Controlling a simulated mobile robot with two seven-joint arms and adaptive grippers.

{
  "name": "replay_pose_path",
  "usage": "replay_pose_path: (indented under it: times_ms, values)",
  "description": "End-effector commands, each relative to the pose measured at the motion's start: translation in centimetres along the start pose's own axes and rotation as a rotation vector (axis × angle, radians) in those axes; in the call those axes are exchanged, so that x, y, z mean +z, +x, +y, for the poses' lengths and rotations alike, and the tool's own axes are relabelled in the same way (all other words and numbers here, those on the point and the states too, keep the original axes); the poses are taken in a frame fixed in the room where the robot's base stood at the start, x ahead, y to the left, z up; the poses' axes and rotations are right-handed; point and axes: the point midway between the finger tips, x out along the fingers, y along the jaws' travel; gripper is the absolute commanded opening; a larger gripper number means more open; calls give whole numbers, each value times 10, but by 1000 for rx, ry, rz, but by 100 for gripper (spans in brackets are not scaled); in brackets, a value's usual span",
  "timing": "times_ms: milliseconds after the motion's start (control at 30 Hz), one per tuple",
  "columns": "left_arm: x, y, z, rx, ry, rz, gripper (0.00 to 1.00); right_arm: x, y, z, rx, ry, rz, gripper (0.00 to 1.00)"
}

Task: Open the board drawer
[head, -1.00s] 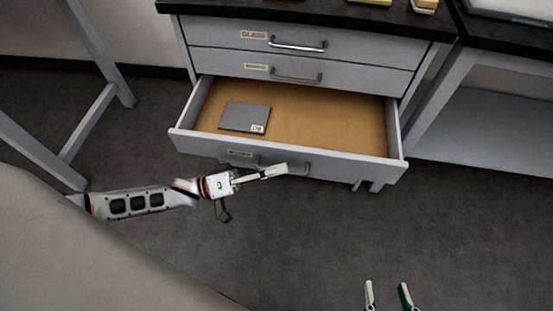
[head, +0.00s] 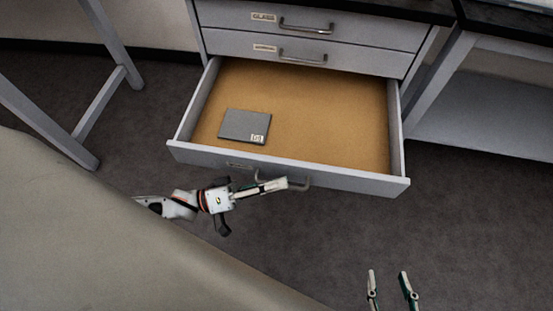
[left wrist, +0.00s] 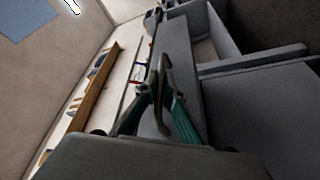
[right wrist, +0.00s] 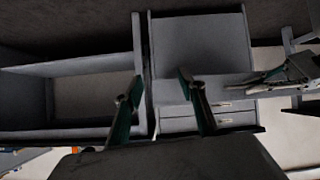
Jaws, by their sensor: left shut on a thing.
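The board drawer (head: 360,181) is the lowest grey drawer of the cabinet and stands far out, showing its tan floor. A flat grey board (head: 243,126) with a small white label lies inside at the left. My left gripper (head: 283,184) is at the drawer's front, shut on its handle (head: 299,183), which it partly hides. In the left wrist view, the left fingers (left wrist: 160,85) come together in front of the drawer front. My right gripper (head: 390,285) is open and empty above the floor, apart from the drawer. Its spread fingers also show in the right wrist view (right wrist: 160,95).
Two shut drawers with handles sit above, the upper labelled GLASS (head: 300,22) and another below it (head: 300,52). A grey table frame (head: 110,100) stands at left and a bench with a low shelf (head: 490,105) at right. The floor in front is clear.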

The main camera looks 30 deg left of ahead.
Motion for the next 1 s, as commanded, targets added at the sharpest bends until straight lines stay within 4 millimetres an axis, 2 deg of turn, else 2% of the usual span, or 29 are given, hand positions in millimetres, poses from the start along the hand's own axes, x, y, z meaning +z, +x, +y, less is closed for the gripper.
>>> replay_pose_path:
  times_ms: [133, 167, 567, 667, 833, 867, 1000]
  values:
    - [0, 0, 0, 0, -2, 0, 0, -2, 1, 0, 1, 1, 4, 40]
    - [0, 0, 0, 0, -2, 0, 15, -3, 1, 0, 1, 1, 5, 40]
    - [-2, 1, 2, 1, -1, 1, 15, -10, 2, 2, 5, 3, 18, 40]
    - [-6, 2, 10, 1, -1, 1, 15, -9, 2, 2, 4, 2, 17, 40]
    - [-22, 9, 36, 9, 0, 3, 15, -9, 1, 2, 4, 2, 16, 40]
    - [-25, 10, 40, 10, 0, 4, 17, -9, 1, 2, 4, 1, 16, 40]
    - [-43, 17, 63, 16, 5, 10, 41, -10, 1, 2, 4, 0, 19, 40]
